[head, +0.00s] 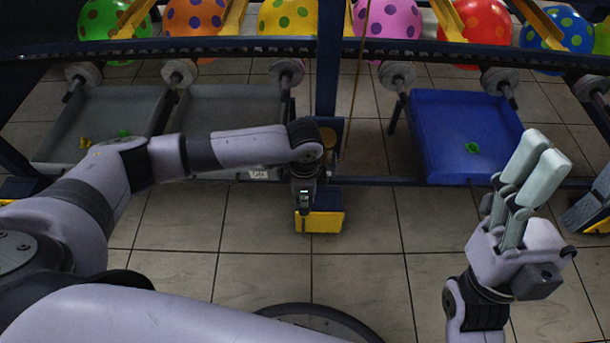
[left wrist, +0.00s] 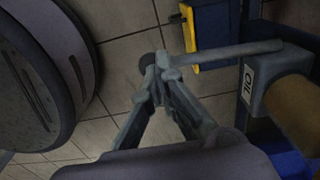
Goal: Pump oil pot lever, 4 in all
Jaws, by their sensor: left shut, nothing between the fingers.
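The oil pot (left wrist: 254,84) shows at the right of the left wrist view as a grey body marked OIL with a brown cylinder (left wrist: 296,108). Its grey lever (left wrist: 235,52) sticks out to the left, roughly level. My left gripper (left wrist: 150,66) is shut and empty, its tips beside the lever's free end; I cannot tell if they touch. In the head view my left gripper (head: 304,203) points down in front of the blue post, and my wrist hides most of the pot. My right gripper (head: 537,163) is raised at the right with nothing in it; its opening is unclear.
A yellow and blue block (head: 320,222) stands below my left gripper. Two grey trays (head: 215,112) lie at the left and a blue tray (head: 465,105) at the right, with small balloon pieces. Printed balloons (head: 290,16) line the rack above. The tiled floor in front is clear.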

